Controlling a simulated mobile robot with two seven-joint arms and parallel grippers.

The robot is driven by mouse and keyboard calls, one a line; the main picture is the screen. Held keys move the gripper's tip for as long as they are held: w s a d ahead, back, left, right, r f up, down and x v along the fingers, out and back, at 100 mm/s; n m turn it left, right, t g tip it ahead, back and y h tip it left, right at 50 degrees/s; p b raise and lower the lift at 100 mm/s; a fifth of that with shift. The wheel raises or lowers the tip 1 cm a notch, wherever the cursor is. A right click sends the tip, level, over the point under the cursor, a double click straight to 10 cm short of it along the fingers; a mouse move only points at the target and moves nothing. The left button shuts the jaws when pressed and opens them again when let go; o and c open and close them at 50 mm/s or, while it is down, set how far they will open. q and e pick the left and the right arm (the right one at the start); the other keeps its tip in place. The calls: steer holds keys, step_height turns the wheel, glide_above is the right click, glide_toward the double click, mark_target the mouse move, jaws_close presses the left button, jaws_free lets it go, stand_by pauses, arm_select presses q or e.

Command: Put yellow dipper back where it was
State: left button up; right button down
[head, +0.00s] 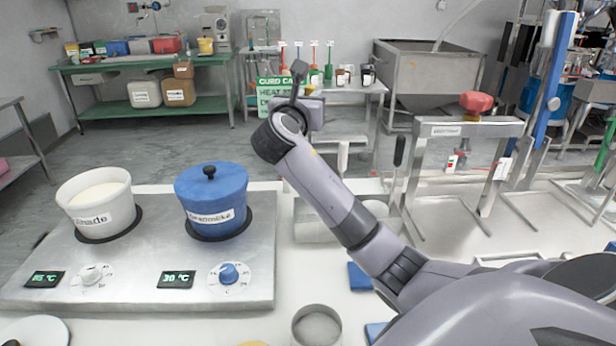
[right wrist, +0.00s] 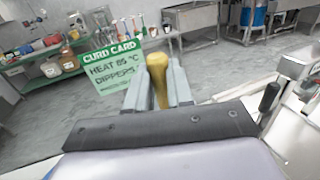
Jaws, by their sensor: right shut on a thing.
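The yellow dipper (right wrist: 158,80) shows in the right wrist view as a yellow handle with a rounded end, standing between the two grey fingers of my right gripper (right wrist: 157,88). The gripper is shut on it. In the head view my right gripper (head: 301,82) is raised beyond the far edge of the work table, and I cannot make out the dipper there. A white-handled dipper (head: 343,156) and a black-handled one (head: 399,151) stand upright near the table's far edge, beside a grey container (head: 315,226). The black handle also shows in the right wrist view (right wrist: 269,97). My left gripper is out of view.
A steel hot plate (head: 130,258) bears a white pot (head: 97,203) and a lidded blue pot (head: 211,196) at left. A metal cup (head: 316,326) stands at the front. A green curd card (head: 268,94) stands behind. A steel press frame (head: 468,130) is at right.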

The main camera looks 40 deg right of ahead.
step_height(320, 180, down, 15)
steer(key=b, duration=0.1)
steer(key=shift+r, duration=0.2)
steer(key=c, duration=1)
jaws_free()
steer(key=shift+f, duration=0.15)
steer(key=p+v, duration=0.5)
steer(key=v, duration=0.7)
